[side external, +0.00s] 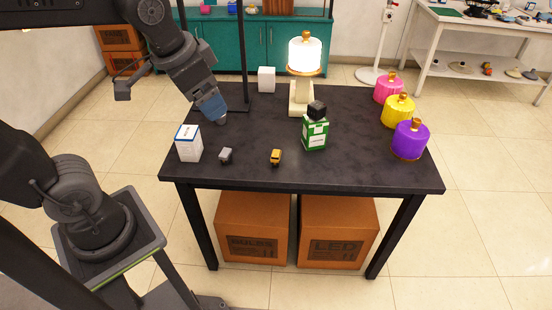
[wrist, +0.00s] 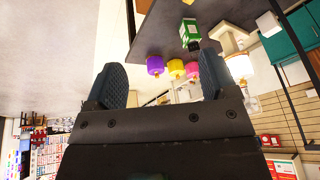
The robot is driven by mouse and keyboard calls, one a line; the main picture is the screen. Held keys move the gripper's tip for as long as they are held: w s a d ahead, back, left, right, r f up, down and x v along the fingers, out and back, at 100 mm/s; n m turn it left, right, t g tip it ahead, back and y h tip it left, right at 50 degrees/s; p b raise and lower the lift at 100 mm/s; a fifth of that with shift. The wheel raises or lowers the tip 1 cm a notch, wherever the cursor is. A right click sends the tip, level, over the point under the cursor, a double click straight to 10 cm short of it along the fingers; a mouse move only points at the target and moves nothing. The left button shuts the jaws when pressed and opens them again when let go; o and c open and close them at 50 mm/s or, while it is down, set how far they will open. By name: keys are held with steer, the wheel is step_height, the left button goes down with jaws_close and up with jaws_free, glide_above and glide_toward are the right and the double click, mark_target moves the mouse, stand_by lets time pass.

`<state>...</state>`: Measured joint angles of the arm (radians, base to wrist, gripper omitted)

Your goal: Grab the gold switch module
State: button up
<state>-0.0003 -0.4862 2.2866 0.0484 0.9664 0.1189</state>
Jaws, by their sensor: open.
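The gold switch module (side external: 276,157) is a small gold block with dark parts. It lies on the dark table (side external: 350,172) near the front edge, in the side external view. I cannot make it out in the wrist view. My gripper (side external: 221,121) is above the table's left part, up and to the left of the gold module and apart from it. In the wrist view its two fingers (wrist: 162,78) are spread wide with nothing between them.
A grey module (side external: 225,155) and a white-blue box (side external: 189,144) stand left of the gold module. Behind it are a green box (side external: 315,135) with a black module (side external: 317,109) on top and a lit lamp (side external: 305,55). Pink, yellow and purple lamps (side external: 409,140) line the right edge.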

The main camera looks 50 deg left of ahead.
steer(key=w+a+f+m+g, duration=0.1)
steer(key=w+m+g, duration=0.1)
steer(key=w, duration=0.7)
steer(key=m+g+y, duration=0.3)
steer(key=m+g, duration=0.2)
steer(key=m, duration=0.2)
glide_above(275, 153)
steer(key=w+d, duration=0.3)
steer(key=d, duration=0.1)
step_height(275, 153, down, 22)
steer(key=x, duration=1.4)
steer(key=shift+s+a+r, duration=0.1)
steer(key=shift+c, duration=0.4)
steer(key=c, duration=0.9)
